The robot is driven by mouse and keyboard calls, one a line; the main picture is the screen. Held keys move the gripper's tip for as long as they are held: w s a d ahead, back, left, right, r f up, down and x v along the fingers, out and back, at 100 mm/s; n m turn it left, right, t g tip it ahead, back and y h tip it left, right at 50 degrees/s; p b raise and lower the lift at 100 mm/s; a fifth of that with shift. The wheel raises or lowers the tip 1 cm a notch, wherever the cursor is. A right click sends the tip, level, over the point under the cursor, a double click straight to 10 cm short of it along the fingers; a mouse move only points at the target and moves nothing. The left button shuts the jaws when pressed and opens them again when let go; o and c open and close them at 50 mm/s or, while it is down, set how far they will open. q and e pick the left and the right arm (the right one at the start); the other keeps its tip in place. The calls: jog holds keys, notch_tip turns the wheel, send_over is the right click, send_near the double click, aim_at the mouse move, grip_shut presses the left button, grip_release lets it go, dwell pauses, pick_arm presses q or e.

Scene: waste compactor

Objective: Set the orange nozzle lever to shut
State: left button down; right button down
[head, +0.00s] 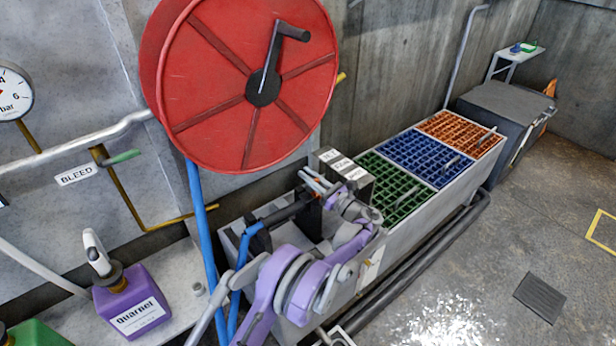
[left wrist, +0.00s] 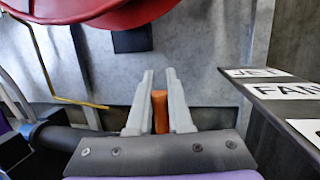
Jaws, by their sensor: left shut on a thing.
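The orange nozzle lever (left wrist: 160,110) stands between the two grey fingers of my left gripper (left wrist: 159,78) in the left wrist view. The gripper is shut on it. In the head view my left gripper (head: 318,183) is beside the labelled block (head: 347,178), above the black nozzle (head: 287,211) on the blue hose. The lever is mostly hidden there by the gripper. In the left wrist view two of the block's labels read JET (left wrist: 258,72) and FAN (left wrist: 290,91); a third is cut off at the edge. My right gripper is not in view.
A red hose reel (head: 215,110) hangs above and left of the gripper, with a blue hose (head: 200,230) running down. Green, blue and orange grates (head: 462,132) lie to the right. A purple Quarnet bottle (head: 130,303) stands at the lower left. The right floor is mostly clear.

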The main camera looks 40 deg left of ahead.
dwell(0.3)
pick_arm(q)
jog(key=c, duration=0.8)
grip_release()
jog(key=p+v, duration=0.1)
jog(key=v, duration=1)
jog(key=shift+f+p, duration=0.1)
jog(key=shift+p, duration=0.3)
